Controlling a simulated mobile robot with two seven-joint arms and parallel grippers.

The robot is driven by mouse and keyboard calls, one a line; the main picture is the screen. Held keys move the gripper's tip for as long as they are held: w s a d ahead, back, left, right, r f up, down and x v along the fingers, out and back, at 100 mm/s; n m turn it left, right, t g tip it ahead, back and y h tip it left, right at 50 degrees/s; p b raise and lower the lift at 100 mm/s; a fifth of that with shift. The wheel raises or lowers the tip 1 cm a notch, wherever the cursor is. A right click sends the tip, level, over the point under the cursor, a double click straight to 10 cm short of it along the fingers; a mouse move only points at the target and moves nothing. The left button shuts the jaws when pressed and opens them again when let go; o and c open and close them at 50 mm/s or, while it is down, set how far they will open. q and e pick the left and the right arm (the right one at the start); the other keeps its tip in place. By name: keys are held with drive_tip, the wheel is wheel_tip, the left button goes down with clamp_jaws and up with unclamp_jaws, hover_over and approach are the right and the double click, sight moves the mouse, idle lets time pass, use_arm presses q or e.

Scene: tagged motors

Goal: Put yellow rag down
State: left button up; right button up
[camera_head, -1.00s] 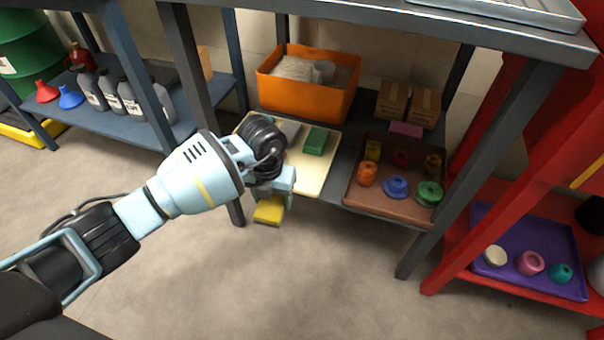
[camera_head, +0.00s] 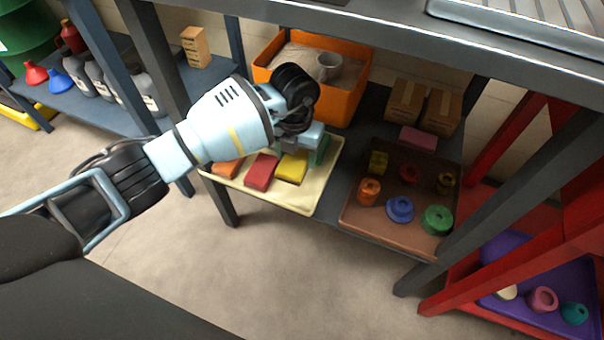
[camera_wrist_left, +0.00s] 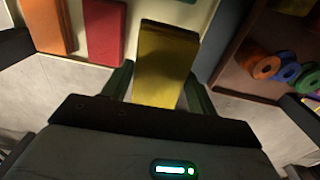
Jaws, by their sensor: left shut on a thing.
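Whether the yellow rag touches the tray is hard to tell. My right gripper is not in view.
An orange bin (camera_head: 345,105) stands behind the tray. A brown tray (camera_head: 390,224) with several coloured parts lies to the right. A pink block (camera_head: 418,139) and cardboard boxes (camera_head: 422,108) sit behind it. A dark shelf post (camera_head: 165,60) stands left of the tray.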

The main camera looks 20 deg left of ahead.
use_arm(q)
drive_tip(key=shift+s, duration=0.15)
drive_tip(key=shift+f, duration=0.25)
wheel_tip(320, 180, down, 9)
drive_tip(key=b, duration=0.3)
drive_tip(key=shift+b, duration=0.3)
drive_tip(key=o, duration=0.9)
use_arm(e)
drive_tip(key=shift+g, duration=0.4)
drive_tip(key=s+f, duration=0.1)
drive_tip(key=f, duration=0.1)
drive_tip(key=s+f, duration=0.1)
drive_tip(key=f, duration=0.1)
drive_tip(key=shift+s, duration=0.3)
use_arm(q)
drive_tip(key=shift+f, duration=0.1)
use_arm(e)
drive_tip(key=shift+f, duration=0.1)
